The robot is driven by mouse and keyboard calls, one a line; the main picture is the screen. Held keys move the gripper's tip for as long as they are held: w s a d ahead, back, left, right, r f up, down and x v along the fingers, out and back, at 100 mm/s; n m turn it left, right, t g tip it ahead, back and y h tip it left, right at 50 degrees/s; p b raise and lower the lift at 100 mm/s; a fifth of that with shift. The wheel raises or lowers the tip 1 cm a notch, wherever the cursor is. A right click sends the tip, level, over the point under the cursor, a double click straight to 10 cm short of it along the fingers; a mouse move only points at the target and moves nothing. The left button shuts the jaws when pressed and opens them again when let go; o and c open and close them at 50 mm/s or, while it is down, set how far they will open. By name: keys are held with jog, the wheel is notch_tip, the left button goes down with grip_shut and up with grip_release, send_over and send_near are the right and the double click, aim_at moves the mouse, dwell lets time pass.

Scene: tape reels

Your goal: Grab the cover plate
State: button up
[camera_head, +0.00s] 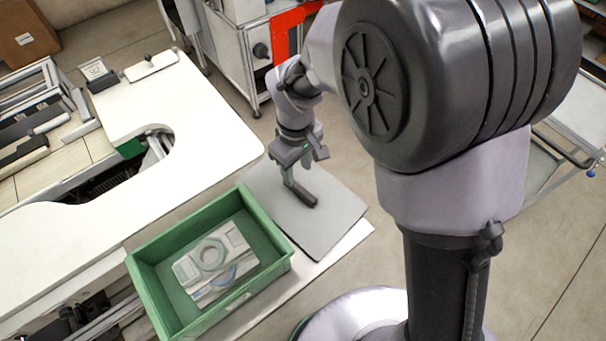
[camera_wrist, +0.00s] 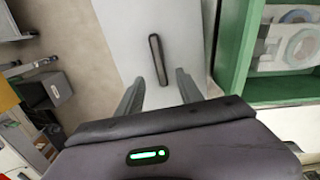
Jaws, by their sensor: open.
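The cover plate appears to be the flat grey plate (camera_head: 338,208) with rounded corners beside the green bin; it also shows in the wrist view (camera_wrist: 193,35). A dark, narrow bar-like handle (camera_wrist: 158,60) stands out at its middle. My gripper (camera_head: 297,178) is above the plate, pointing down, with its fingers open and empty. In the wrist view the fingertips (camera_wrist: 158,88) lie on either side of the handle's near end, with a gap on both sides. I cannot tell the remaining height, and the gripper partly hides the handle in the head view.
A green bin (camera_head: 141,287) holding light-coloured parts with reels stands close to the plate; its wall (camera_wrist: 236,45) is near my gripper on the right in the wrist view. A white worktable (camera_head: 215,140) lies to the left. A small white plate with a knob (camera_head: 151,67) rests on it.

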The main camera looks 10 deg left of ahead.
aim_at(300, 188)
jog(key=f, duration=0.2)
jog(key=f+b, duration=0.1)
jog(key=f, duration=0.2)
jog(key=f+b, duration=0.1)
jog(key=f, duration=0.1)
jog(key=shift+s+d+f, duration=0.15)
jog(key=shift+d+f, duration=0.1)
jog(key=shift+f, duration=0.15)
grip_shut()
dwell(0.8)
